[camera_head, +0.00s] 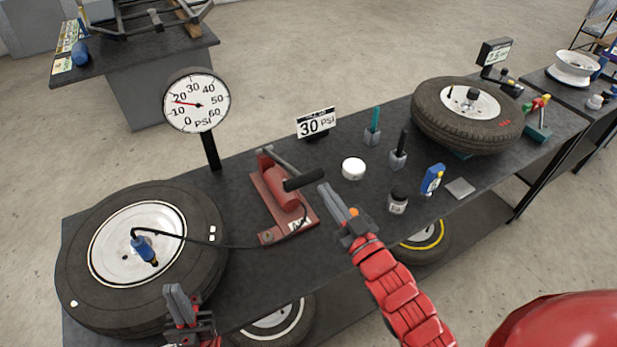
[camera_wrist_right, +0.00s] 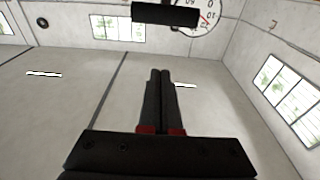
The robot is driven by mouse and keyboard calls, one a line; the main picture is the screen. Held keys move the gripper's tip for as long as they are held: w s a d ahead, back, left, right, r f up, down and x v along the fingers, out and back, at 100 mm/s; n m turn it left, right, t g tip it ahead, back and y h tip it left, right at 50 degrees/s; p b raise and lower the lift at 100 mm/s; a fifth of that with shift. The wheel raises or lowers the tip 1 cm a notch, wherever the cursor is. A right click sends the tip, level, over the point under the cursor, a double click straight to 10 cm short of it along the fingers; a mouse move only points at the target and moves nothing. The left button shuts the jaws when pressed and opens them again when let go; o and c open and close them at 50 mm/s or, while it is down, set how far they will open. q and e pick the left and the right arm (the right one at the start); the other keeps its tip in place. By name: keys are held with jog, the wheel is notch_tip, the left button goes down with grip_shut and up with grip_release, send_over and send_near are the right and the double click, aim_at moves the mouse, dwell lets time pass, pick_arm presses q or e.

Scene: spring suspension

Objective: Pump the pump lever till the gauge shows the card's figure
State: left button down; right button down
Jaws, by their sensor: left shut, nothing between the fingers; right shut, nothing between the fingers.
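The red pump (camera_head: 283,195) stands on the dark bench. Its lever, a grey rod with a black grip (camera_head: 303,180), slants down to the right; the grip also shows in the right wrist view (camera_wrist_right: 165,14). The round gauge (camera_head: 205,88) has its red needle between 10 and 20, nearer 20; part of it shows in the right wrist view (camera_wrist_right: 197,20). The card (camera_head: 316,123) reads 30 PSI. My right gripper (camera_head: 323,188) is shut and empty, its tips just beside the grip's right end. My left gripper (camera_head: 172,290) is shut and empty by the tyre's lower right edge.
A tyre (camera_head: 195,215) with a blue chuck (camera_head: 144,247) and hose lies at bench left. A white lid (camera_head: 353,168), a dark jar (camera_head: 398,200), a blue bottle (camera_head: 432,179) and another tyre (camera_head: 420,104) are to the right.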

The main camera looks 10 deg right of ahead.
aim_at(307, 183)
jog(key=p+x, duration=0.1)
jog(key=x, duration=0.2)
jog(key=p+x, duration=0.1)
jog(key=x, duration=0.5)
jog(key=shift+w+a+r+p, duration=0.15)
jog(key=shift+a+r+p, duration=0.05)
jog(key=shift+r+p, duration=0.2)
jog(key=f, duration=0.1)
jog(key=f+p, duration=0.1)
jog(key=f, duration=0.1)
jog(key=f+p, duration=0.1)
jog(key=shift+s+d+f, duration=0.15)
jog(key=shift+s+f, duration=0.15)
